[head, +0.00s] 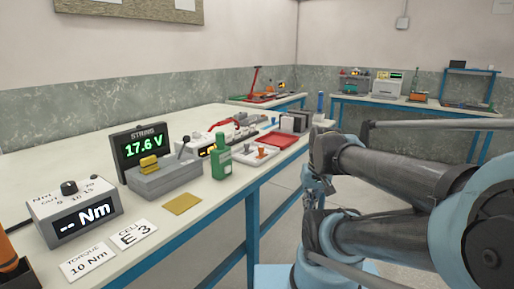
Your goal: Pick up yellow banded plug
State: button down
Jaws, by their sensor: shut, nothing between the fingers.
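No yellow banded plug can be made out for certain in the head view. A small yellow piece (148,163) sits on top of a grey block fixture (166,182) on the near bench, in front of the voltage display; I cannot tell whether it is the plug. My gripper (334,191) is small and partly hidden among my arm's links right of the bench. It is shut and empty, and well apart from the yellow piece.
The bench (215,196) also bears a torque meter (75,212), a voltage display (141,146), a green bottle (221,158), a white tray (245,158) with small orange parts, and a red tray (275,141). Another bench (414,107) stands at the back right. Floor shows between the benches.

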aim_at(149, 165)
jog(key=u, duration=1.6)
jog(key=k, duration=1.1)
jog(key=z, duration=0.55)
jog(key=i, duration=0.85)
jog(key=z, duration=0.3)
